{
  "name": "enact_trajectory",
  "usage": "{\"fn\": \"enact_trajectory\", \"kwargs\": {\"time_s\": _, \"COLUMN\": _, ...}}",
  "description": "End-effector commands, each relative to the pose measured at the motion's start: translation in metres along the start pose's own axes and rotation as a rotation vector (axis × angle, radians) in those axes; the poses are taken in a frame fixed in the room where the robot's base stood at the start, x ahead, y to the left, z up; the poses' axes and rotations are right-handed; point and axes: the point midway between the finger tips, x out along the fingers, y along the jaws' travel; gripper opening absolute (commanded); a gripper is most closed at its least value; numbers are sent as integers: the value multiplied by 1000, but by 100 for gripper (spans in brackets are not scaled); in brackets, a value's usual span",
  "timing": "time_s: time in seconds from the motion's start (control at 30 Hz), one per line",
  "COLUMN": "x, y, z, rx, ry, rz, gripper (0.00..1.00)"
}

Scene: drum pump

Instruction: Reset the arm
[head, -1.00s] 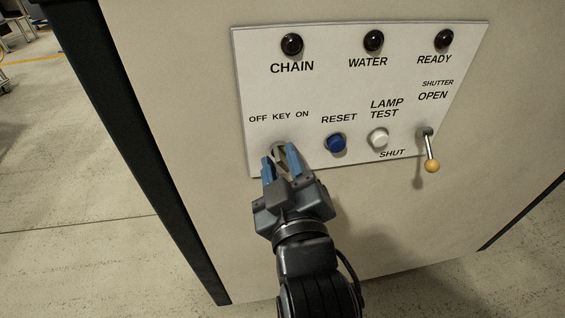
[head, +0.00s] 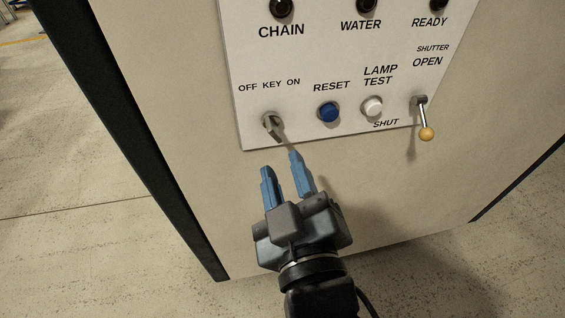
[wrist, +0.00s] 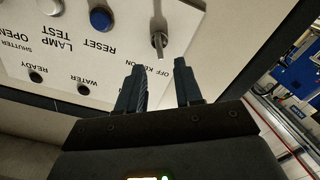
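My gripper (head: 281,176) is open and empty, with its two blue fingers apart. It is below the key switch (head: 271,125) and clear of it in the head view. The key switch sits under the OFF KEY ON label at the lower left of the white control panel (head: 300,65). The wrist view shows the key (wrist: 159,42) beyond the fingertips, with the panel upside down. My gripper (wrist: 160,82) also shows there with a gap between its fingers.
The panel carries a blue RESET button (head: 328,112), a white LAMP TEST button (head: 372,106) and a shutter lever (head: 424,120) with an orange knob, pointing down. Three dark lamps line its top. The beige cabinet front (head: 400,190) below is bare. Open floor (head: 80,150) lies left.

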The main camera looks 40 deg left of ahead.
Motion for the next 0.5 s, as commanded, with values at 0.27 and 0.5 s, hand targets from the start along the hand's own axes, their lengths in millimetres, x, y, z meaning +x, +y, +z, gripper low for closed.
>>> {"fn": "enact_trajectory", "kwargs": {"time_s": 0.27, "x": 0, "y": 0, "z": 0, "rx": 0, "ry": 0, "rz": 0, "gripper": 35}}
{"fn": "enact_trajectory", "kwargs": {"time_s": 0.5, "x": -4, "y": 2, "z": 5, "rx": 5, "ry": -8, "rz": 6, "gripper": 35}}
